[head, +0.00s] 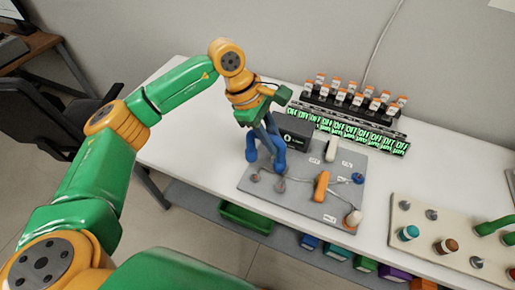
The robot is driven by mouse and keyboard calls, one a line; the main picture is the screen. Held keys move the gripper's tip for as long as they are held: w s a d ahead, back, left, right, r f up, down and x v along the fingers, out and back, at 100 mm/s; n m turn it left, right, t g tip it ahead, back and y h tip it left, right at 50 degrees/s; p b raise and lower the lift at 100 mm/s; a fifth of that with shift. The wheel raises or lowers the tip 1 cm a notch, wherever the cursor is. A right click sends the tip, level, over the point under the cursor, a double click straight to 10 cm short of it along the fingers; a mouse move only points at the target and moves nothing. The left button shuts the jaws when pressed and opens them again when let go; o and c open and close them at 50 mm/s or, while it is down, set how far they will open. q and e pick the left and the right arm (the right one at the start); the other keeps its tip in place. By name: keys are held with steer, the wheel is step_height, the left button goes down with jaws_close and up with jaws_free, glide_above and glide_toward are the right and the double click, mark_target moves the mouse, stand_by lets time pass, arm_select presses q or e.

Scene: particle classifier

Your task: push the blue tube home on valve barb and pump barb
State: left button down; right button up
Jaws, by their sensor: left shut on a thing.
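My left gripper (267,124) is shut on the blue tube (279,153) above the left part of a grey board (300,205). The tube hangs down in two legs, the left leg (251,150) a little apart from the right one. Two small grey round fittings (254,177) and (280,186) stand on the board below and near the tube's lower ends. I cannot tell which is the valve barb or the pump barb, nor whether the tube touches either. The fingertips are partly hidden by the gripper body. My right gripper is out of view.
A black box (294,130) stands close behind the tube. The board also carries an orange part (321,186), a white part (331,148) and a white-orange knob (353,218). Behind are a lit green display row (350,131) and capped vials (355,98). A beige pegboard (425,258) lies at right.

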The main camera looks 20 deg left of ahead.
mark_target(276, 159)
arm_select(q)
steer(key=shift+w+d, duration=0.1)
steer(key=shift+w, duration=0.05)
steer(key=shift+d+r, duration=0.15)
steer(key=shift+d, duration=0.1)
steer(key=shift+s+d, duration=0.2)
steer(key=shift+d, duration=0.4)
steer(key=shift+a+f+b, duration=0.1)
steer(key=shift+f+b, duration=0.2)
steer(key=shift+f, duration=0.05)
step_height(276, 159, down, 5)
steer(key=b, duration=0.4)
steer(key=shift+f+b, duration=0.1)
steer(key=shift+b, duration=0.3)
steer(key=shift+a, duration=0.15)
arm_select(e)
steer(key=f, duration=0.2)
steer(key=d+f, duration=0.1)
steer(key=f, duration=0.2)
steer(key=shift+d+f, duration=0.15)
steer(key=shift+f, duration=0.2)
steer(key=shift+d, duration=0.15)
